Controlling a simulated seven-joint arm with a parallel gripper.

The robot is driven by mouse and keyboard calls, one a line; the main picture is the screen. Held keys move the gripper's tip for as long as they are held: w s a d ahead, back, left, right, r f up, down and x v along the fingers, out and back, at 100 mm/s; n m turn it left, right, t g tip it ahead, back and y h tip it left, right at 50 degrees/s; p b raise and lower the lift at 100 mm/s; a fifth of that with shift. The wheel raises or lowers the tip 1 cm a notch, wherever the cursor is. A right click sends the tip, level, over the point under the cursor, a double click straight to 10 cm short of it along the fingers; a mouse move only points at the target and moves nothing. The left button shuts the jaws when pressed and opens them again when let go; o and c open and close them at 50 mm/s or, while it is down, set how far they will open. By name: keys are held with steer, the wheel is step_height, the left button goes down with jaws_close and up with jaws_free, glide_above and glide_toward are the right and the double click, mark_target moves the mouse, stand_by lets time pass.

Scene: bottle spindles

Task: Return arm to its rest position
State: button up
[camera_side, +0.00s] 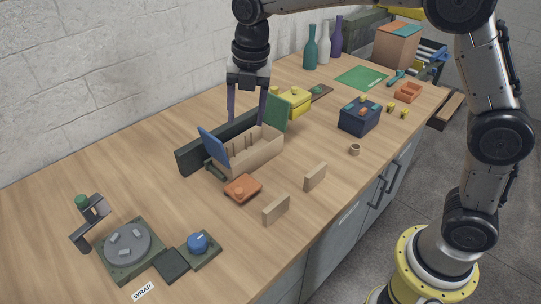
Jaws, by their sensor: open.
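My gripper (246,107) hangs from my arm with its fingers pointing down, apart and with nothing between them. It is above the back side of the tan open box (256,154). The box has inner dividers, a blue end panel (214,147) on its left and a green panel (276,113) at its far end. A long dark green panel (194,158) stands behind the box. Whether the fingertips touch that panel cannot be told.
An orange block (242,188) and two tan upright blocks (276,209) stand in front. A turntable (127,241) with a blue knob (198,242) is at the lower left. Bottles (310,48), a yellow box (292,104) and a dark blue box (358,118) stand farther back.

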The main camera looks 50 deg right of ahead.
steer(key=s+d+r+m+t, duration=0.2)
steer(key=s+d+r+m, duration=0.25)
steer(key=s, duration=0.35)
steer(key=s+d+r+m+t, duration=0.1)
steer(key=s+d+r+m, duration=0.35)
steer(key=s, duration=0.25)
steer(key=s+d+f+m, duration=0.1)
steer(key=s+f+m, duration=0.3)
steer(key=s+m, duration=0.3)
steer(key=s+d+f+m+t, duration=0.1)
steer(key=s+f+m, duration=0.2)
steer(key=s+m, duration=0.3)
steer(key=m, duration=0.4)
steer(key=shift+s+f, duration=0.35)
